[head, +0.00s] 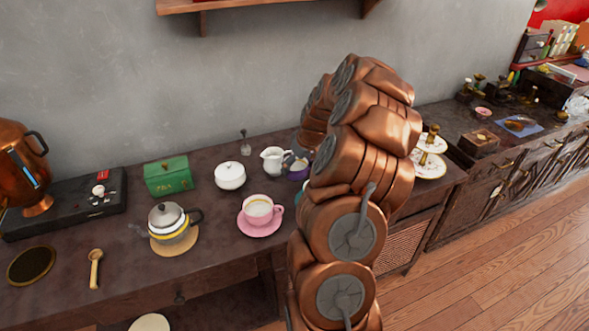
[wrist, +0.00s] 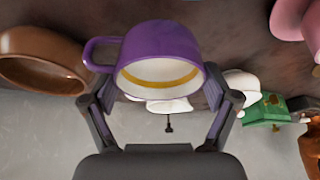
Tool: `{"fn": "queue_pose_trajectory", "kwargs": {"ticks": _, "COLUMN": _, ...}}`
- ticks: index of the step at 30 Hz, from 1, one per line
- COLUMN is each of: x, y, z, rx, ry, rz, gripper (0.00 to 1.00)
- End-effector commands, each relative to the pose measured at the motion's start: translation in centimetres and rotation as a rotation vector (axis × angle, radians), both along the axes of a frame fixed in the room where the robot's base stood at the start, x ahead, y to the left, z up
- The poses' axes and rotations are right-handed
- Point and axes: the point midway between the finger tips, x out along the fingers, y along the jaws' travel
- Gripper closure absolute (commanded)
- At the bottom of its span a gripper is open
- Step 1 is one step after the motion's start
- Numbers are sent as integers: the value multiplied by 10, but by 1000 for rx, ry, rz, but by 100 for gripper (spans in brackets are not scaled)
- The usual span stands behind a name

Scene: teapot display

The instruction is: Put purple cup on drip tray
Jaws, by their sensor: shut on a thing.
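The purple cup (wrist: 160,42) is between the two fingers of my gripper (wrist: 166,97) in the wrist view, its handle to the left and its open rim facing the camera. My gripper is shut on the cup. In the head view the purple cup (head: 299,173) shows only in part, behind my arm; I cannot tell whether it touches the counter. A round dark tray with a gold rim (head: 31,266), seemingly the drip tray, lies at the far left of the counter.
A white jug (head: 273,160), white sugar bowl (head: 229,176) and pink cup (head: 258,208) on a pink saucer (head: 262,229) stand left of my gripper. Farther left are a green box (head: 167,176), a teapot (head: 172,228), a wooden spoon (head: 95,268) and a copper urn (head: 22,165).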

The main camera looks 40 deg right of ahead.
Motion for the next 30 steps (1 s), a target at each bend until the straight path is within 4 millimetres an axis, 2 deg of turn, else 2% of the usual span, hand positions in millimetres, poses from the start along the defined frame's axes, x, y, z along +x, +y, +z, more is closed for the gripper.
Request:
{"fn": "queue_pose_trajectory", "kwargs": {"ticks": 6, "x": 0, "y": 0, "z": -25, "rx": 0, "ry": 0, "rz": -1, "gripper": 52}}
{"fn": "queue_pose_trajectory", "kwargs": {"ticks": 19, "x": 0, "y": 0, "z": -33, "rx": -2, "ry": -2, "rz": -1, "gripper": 52}}
{"fn": "queue_pose_trajectory", "kwargs": {"ticks": 20, "x": 0, "y": 0, "z": -31, "rx": -2, "ry": -2, "rz": 0, "gripper": 10}}
{"fn": "queue_pose_trajectory", "kwargs": {"ticks": 23, "x": 0, "y": 0, "z": -31, "rx": -2, "ry": -2, "rz": 0, "gripper": 0}}
{"fn": "queue_pose_trajectory", "kwargs": {"ticks": 30, "x": 0, "y": 0, "z": -31, "rx": -2, "ry": -2, "rz": 0, "gripper": 0}}
